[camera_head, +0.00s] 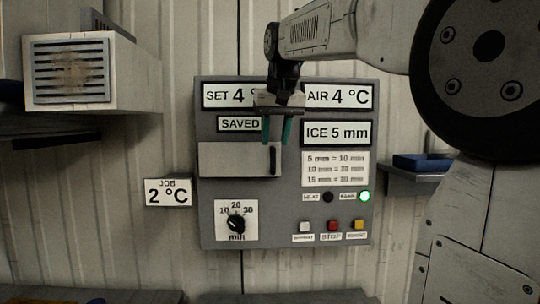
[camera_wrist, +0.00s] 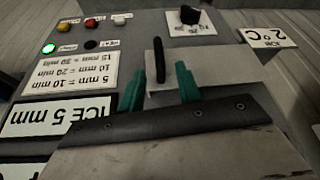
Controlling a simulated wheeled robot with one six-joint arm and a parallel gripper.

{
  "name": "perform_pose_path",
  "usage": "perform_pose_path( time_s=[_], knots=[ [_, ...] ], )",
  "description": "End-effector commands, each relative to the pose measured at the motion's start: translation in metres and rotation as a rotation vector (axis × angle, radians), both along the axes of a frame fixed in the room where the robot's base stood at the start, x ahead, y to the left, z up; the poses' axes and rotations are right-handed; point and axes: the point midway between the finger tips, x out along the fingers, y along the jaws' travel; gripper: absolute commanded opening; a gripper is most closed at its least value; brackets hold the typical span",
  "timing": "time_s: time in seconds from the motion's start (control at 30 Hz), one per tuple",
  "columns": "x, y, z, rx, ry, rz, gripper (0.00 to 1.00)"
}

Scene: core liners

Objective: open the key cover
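The key cover (camera_head: 232,160) is a flat grey plate on the left middle of the control panel, lying closed against it. A black upright bar handle (camera_head: 272,160) sits near its right edge. In the wrist view the cover (camera_wrist: 205,68) and handle (camera_wrist: 159,60) appear upside down. My gripper (camera_head: 276,138) has two green fingers and is open, just above the handle's top end, pointing down at the panel. In the wrist view my gripper's fingers (camera_wrist: 163,84) stand apart on either side of the handle's line. I cannot tell how far they are from the panel.
The control panel (camera_head: 290,234) carries displays, a dial (camera_head: 236,223), lamps and several buttons below the cover. A JOB 2 °C sign (camera_head: 168,192) is at its left. A vented box (camera_head: 75,70) juts out upper left. A shelf with a blue item (camera_head: 422,162) is at right.

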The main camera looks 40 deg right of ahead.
Motion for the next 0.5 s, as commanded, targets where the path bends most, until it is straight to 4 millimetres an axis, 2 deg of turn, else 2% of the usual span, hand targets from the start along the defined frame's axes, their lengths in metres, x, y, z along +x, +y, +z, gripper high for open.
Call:
perform_pose_path(
  time_s=[0.2,0.33,0.5],
  knots=[
    [0.012,-0.005,-0.034,0.001,0.003,0.001,0.34],
    [0.017,-0.007,-0.047,0.000,0.002,0.001,0.34],
    [0.020,-0.008,-0.053,-0.001,-0.001,0.001,0.34]
  ],
)
